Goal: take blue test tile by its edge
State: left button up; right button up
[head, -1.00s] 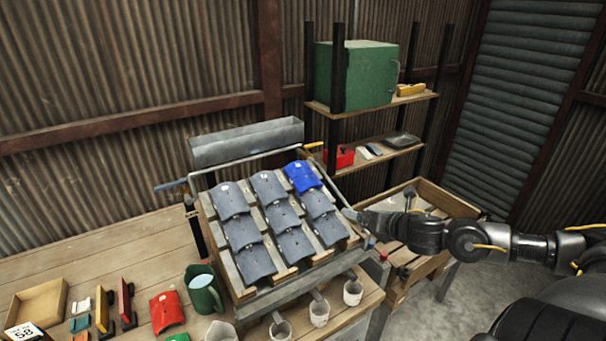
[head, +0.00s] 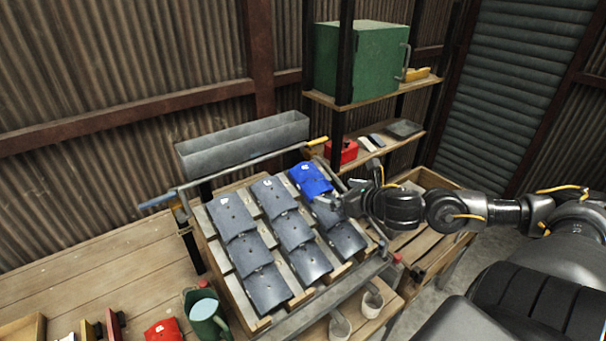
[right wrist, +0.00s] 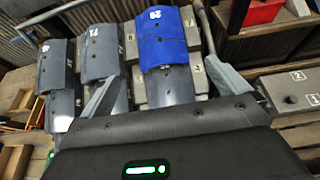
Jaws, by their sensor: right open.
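The blue test tile (head: 311,179) lies at the top of the right column of grey tiles on the sloped rack (head: 262,318). In the right wrist view the blue tile (right wrist: 162,52) is marked 29 and shows between and beyond the two fingers. My right gripper (head: 345,197) is open and empty, just right of and below the blue tile, over the grey tile under it. The right wrist view shows the gripper (right wrist: 162,78) with its fingers apart on either side of the tile column. I cannot tell whether it touches anything. My left gripper is not in view.
A grey metal trough (head: 243,142) and a bar run behind the rack. A shelf with a green box (head: 362,62) and a red box (head: 341,151) stands back right. A wooden crate (head: 432,258) is under my right arm. A green jug (head: 206,313) stands front left.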

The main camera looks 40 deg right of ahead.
aim_at(319, 185)
jog(key=shift+w, duration=0.1)
jog(key=shift+s+d+r, duration=0.1)
jog(key=shift+s+d, duration=0.05)
jog(key=shift+s, duration=0.05)
jog(key=shift+w+d, duration=0.1)
jog(key=shift+d, duration=0.05)
jog(key=shift+w+f, duration=0.2)
jog(key=shift+w, duration=0.15)
jog(key=p+x, duration=0.1)
jog(key=x, duration=0.2)
jog(key=shift+w+f, duration=0.1)
jog(key=shift+w, duration=0.25)
jog(key=shift+w+f, duration=0.15)
jog(key=shift+w+p, duration=0.25)
jog(key=shift+p, duration=0.2)
jog(key=p+x, duration=0.2)
jog(key=x, duration=0.2)
jog(key=shift+w, duration=0.25)
jog(key=shift+w+f, duration=0.15)
jog(key=shift+w, duration=0.05)
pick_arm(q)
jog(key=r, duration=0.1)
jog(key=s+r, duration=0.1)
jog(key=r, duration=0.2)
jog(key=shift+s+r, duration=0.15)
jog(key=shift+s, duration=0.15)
pick_arm(e)
jog(key=c, duration=1.1)
